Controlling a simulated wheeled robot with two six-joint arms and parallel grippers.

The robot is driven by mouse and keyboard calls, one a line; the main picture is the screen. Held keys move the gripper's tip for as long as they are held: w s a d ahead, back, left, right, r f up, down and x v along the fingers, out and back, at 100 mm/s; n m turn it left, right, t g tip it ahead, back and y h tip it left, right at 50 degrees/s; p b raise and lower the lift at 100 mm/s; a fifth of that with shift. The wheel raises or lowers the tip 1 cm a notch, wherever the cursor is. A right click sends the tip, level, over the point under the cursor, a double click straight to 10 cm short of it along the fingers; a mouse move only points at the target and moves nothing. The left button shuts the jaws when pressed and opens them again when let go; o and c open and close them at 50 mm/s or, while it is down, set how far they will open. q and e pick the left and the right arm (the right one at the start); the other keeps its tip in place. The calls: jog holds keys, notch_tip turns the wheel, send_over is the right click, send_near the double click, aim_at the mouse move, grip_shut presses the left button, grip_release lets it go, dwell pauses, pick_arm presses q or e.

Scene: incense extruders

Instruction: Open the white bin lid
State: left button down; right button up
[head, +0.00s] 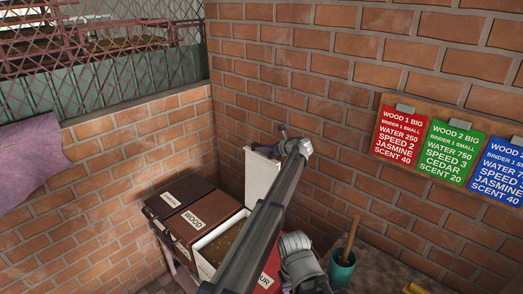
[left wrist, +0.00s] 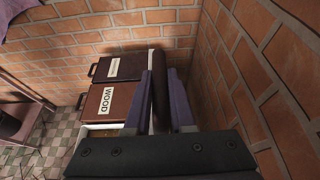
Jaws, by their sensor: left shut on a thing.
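The white bin (head: 205,262) stands in a row of bins against the brick wall, with brown grainy material showing inside. Its white lid (head: 262,178) stands raised, roughly upright, at the wall side. My left gripper (head: 266,148) is at the top edge of the lid. In the left wrist view its fingers (left wrist: 166,100) are shut on a dark bar (left wrist: 160,95), which looks like the lid's handle. A sliver of the white bin (left wrist: 90,127) shows there. My arm hides part of the bin and lid. My right gripper is not in view.
A brown bin labelled WOOD (head: 205,212) and a darker bin (head: 172,198) beside it are closed. A red bin (head: 268,282) is partly behind my arm. A green pot (head: 342,270) with a wooden stick stands right. Brick walls close the corner.

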pick_arm(q)
jog(key=c, duration=0.8)
grip_release()
jog(key=shift+o, duration=0.2)
jog(key=shift+r, duration=0.1)
notch_tip(320, 180, up, 10)
jog(key=p, duration=1)
